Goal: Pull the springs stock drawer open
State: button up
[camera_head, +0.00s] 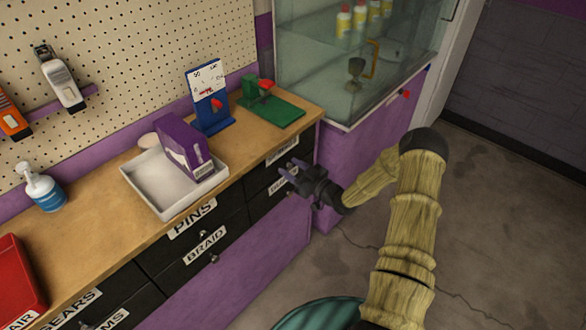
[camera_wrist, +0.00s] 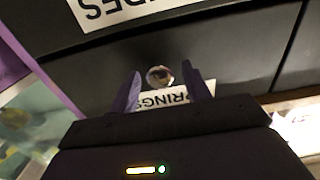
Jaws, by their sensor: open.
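The springs drawer is a black drawer front (camera_wrist: 100,75) with a white label, partly hidden by my gripper, reading "PRINGS" in the wrist view. A round shiny knob (camera_wrist: 160,76) sits on it. In the head view it appears to be the upper right drawer under the counter, its label (camera_head: 283,150) too small to read surely. The drawer looks shut. My gripper (camera_wrist: 161,73) is open, its purple fingers on either side of the knob in that view; I cannot tell whether they touch it. In the head view my gripper (camera_head: 289,170) is in front of the right-hand drawers.
A drawer labelled "PINS" (camera_head: 190,222) and one labelled "BRAID" (camera_head: 205,245) lie to the left. The counter (camera_head: 90,215) holds a white tray (camera_head: 150,190) with a purple box (camera_head: 183,145), and a green fixture (camera_head: 272,108). A glass cabinet (camera_head: 330,60) stands right. Floor at right is clear.

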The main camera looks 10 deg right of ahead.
grip_shut()
jog(key=shift+s, duration=0.1)
